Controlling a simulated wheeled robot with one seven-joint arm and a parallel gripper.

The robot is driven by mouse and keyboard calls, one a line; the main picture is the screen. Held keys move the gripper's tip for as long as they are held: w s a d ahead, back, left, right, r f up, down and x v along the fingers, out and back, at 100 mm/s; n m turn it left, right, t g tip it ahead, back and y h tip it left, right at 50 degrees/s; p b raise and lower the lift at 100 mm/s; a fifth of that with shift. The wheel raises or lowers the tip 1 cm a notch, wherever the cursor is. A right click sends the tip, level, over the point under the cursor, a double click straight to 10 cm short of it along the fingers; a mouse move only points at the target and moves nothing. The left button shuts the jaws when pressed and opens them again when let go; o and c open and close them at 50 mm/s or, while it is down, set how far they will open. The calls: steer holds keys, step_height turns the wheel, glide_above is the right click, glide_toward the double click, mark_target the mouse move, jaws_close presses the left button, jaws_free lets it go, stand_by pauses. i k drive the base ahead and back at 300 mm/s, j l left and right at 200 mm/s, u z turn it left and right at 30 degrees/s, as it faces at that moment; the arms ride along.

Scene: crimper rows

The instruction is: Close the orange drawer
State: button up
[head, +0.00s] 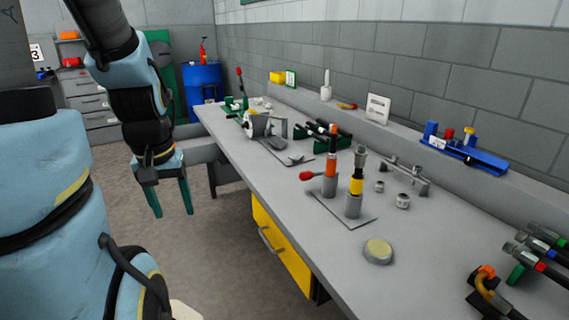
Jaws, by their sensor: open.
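A yellow-orange drawer front (280,248) with a metal bar handle is under the near side of the workbench in the head view. It looks about level with the bench edge; I cannot tell whether it stands slightly open. My gripper (171,207) hangs to the left of the bench, pointing down, with its two green fingers apart and nothing between them. It is up and to the left of the drawer front, apart from it.
A grey box-like part (196,151) juts left from the bench behind my gripper; its end is hidden. The workbench (300,225) holds crimping tools, a round tin (378,251) and a blue rack (463,153). A blue barrel (204,85) stands behind. The floor left of the drawer is clear.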

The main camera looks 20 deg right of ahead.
mark_target(198, 147)
steer(key=i+j+u, duration=0.2)
steer(key=i+j, duration=0.25)
steer(key=i, duration=0.55)
steer(key=i+j+u, duration=0.2)
steer(key=i, duration=0.85)
steer(key=i+j+u, duration=0.2)
steer(key=i, duration=0.85)
